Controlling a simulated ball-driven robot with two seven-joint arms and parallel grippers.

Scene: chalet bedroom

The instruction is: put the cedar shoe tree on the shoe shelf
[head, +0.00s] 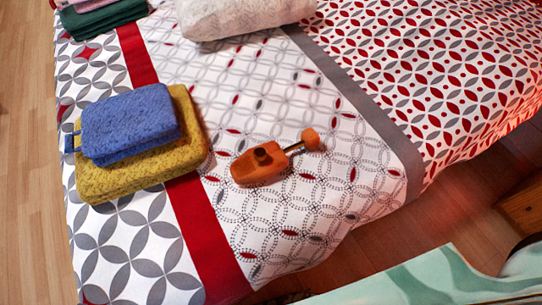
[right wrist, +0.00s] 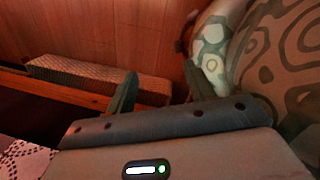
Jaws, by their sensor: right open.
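The cedar shoe tree (head: 262,165) lies on the patterned bedspread in the head view, near the middle. It has an orange-brown wooden body with a dark knob, a metal rod and a small wooden end piece pointing right. Nothing holds it. My right gripper (right wrist: 160,90) shows in the right wrist view with its two dark fingers apart and nothing visible between them. It is not seen in the head view, and my left gripper is in neither view. I cannot clearly identify the shoe shelf in either view.
A blue folded towel (head: 128,122) lies on a mustard one (head: 190,125), left of the shoe tree. A white pillow (head: 240,12) is behind. Pale green patterned fabric (head: 430,280) fills the front right. The wrist view shows a textured block (right wrist: 95,78) by a wooden rail, and patterned upholstery (right wrist: 285,60).

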